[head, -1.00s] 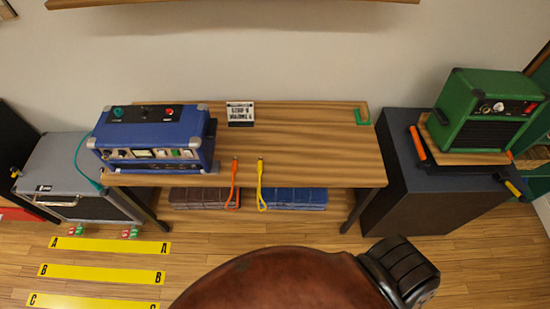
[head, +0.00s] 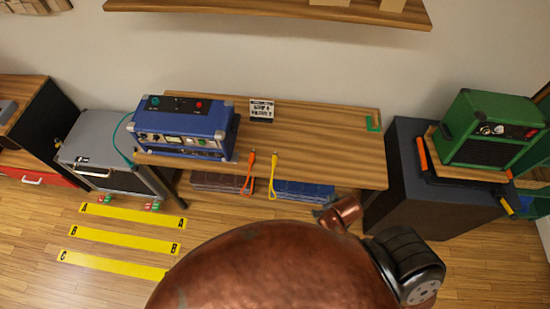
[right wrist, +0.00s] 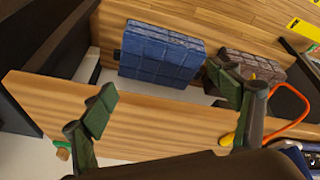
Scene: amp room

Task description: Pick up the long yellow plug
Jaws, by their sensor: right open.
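The long yellow plug (head: 275,157) lies at the front edge of the wooden table (head: 320,145), its yellow cable hanging over the edge. An orange plug and cable (head: 249,175) hang just left of it. In the right wrist view, a small piece of yellow (right wrist: 227,140) shows beside one finger, mostly hidden by it. My right gripper (right wrist: 165,90) is open and empty, its fingers spread over the table's edge. In the head view, only part of my right arm shows, right of the yellow cable and below the table edge. My left gripper is not in view.
A blue amp (head: 180,125) stands on the table's left, with a small sign (head: 262,110) behind the plugs. Brown and blue bundles (head: 303,190) lie beneath the table. A dark cabinet (head: 430,180) with a green amp (head: 490,130) stands to the right.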

